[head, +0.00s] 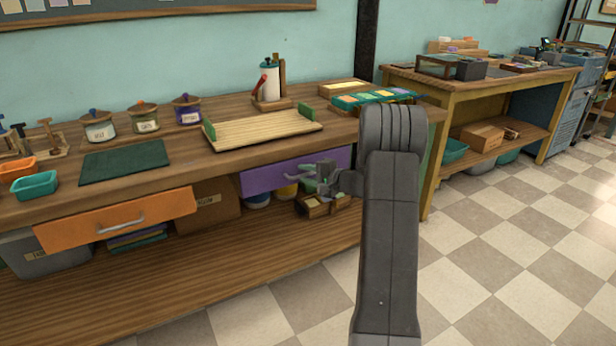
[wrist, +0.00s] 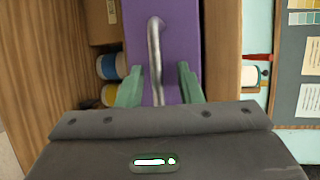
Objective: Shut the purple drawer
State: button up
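An orange drawer (head: 75,232) with a metal handle is at the left under the same bench (head: 185,158). A cardboard box (head: 207,200) sits between the drawers. The checkered floor at right is clear.

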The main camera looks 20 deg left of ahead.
jog(key=shift+d, duration=0.1)
jog(key=p+v, duration=0.1)
jog(key=v, duration=1.2)
jog(key=shift+s+d+p, duration=0.2)
jog(key=shift+d+p, duration=0.1)
jog(key=shift+d, duration=0.05)
jog(key=shift+a, duration=0.1)
jog(key=b+x, duration=0.1)
jog(key=x, duration=1.2)
jog(key=shift+w+a+f+b, duration=0.1)
jog(key=shift+w+a+b, duration=0.05)
jog(key=shift+a+b, duration=0.15)
jog(key=shift+d, duration=0.2)
